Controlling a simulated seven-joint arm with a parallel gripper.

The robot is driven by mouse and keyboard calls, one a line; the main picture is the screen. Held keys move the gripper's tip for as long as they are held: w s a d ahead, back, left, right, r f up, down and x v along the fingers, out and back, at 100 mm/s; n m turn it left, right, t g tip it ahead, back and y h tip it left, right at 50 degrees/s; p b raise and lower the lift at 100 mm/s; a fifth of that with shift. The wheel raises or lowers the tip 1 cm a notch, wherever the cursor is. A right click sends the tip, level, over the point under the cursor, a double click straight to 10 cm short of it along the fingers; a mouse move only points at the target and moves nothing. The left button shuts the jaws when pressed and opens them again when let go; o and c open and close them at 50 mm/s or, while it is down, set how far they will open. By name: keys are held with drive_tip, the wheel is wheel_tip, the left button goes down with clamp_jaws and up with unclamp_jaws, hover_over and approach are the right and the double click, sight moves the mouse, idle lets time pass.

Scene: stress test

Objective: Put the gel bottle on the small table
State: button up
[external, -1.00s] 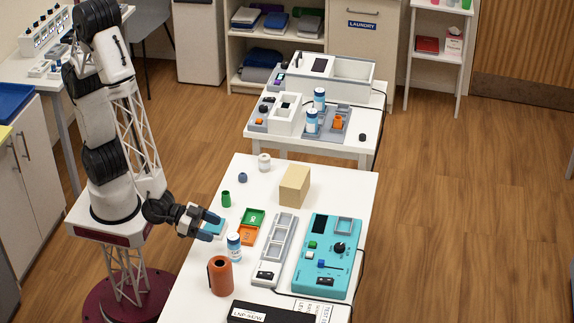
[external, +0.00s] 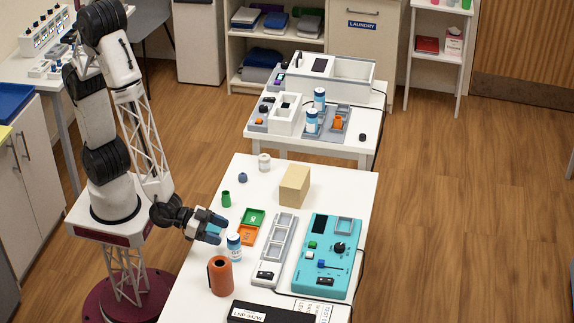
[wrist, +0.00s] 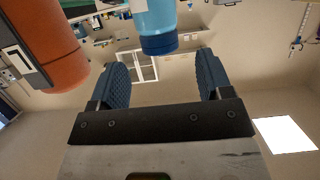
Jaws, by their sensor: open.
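The gel bottle (external: 234,252), white and light blue with a blue cap, stands upright on the near white table (external: 190,290). My gripper (external: 221,230) is just left of and behind the bottle's top, open, with blue finger pads. In the wrist view the bottle (wrist: 155,18) hangs cap-down at the top, roughly in line with the gap between my open fingers (wrist: 163,75). A smaller white table (external: 345,150) behind may be the small table; two similar blue-white bottles (external: 312,120) stand there.
An orange cylinder (external: 220,276) stands close in front of the bottle; it fills the wrist view's left (wrist: 50,45). Green and orange trays (external: 248,234), a grey device (external: 275,250) and a teal device (external: 330,255) lie to the right. A cardboard-coloured block (external: 294,186) stands farther back.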

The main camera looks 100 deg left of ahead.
sight(232, 236)
drive_tip(key=shift+x, duration=2.6)
drive_tip(key=shift+c, duration=0.3)
drive_tip(key=c, duration=1.1)
drive_tip(key=shift+o, duration=0.2)
drive_tip(key=shift+r, duration=0.1)
drive_tip(key=shift+r, duration=0.75)
wheel_tip(232, 236, up, 2)
drive_tip(key=shift+r, duration=0.1)
drive_tip(key=s+a, duration=0.3)
drive_tip(key=s, duration=0.4)
drive_tip(key=s+a+r, duration=0.1)
drive_tip(key=s+a, duration=0.2)
drive_tip(key=s, duration=0.5)
